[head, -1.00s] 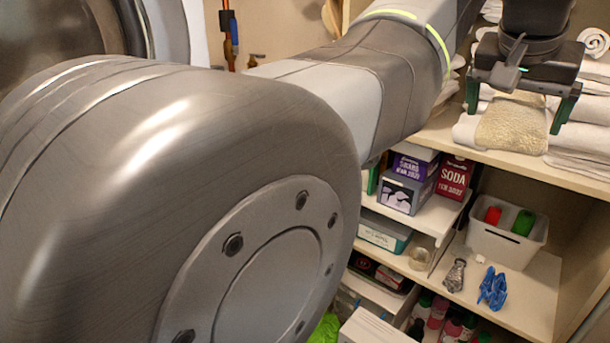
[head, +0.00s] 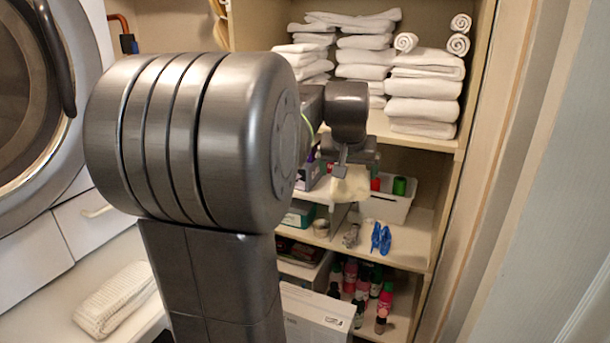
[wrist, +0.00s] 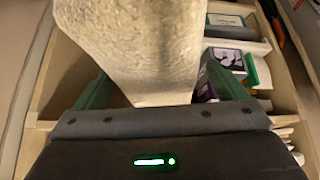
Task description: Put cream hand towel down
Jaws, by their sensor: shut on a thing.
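The cream hand towel (head: 350,185) hangs from my gripper (head: 348,173) in the head view, in front of the shelf unit and below the level of its towel shelf. In the wrist view the towel (wrist: 140,45) is large and pale, with a nubbly surface. It fills the space between the green fingers of my gripper (wrist: 160,88), which is shut on it. My arm hides part of the shelves behind. The fingertips are hard to make out in the head view.
Stacks of folded white towels (head: 424,88) and rolled ones fill the upper shelf (head: 440,141). Below are a white bin (head: 385,208), blue clips (head: 381,238) and several bottles. A washer (head: 35,110) stands left. A knitted white cloth (head: 115,300) lies on a pale surface at lower left.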

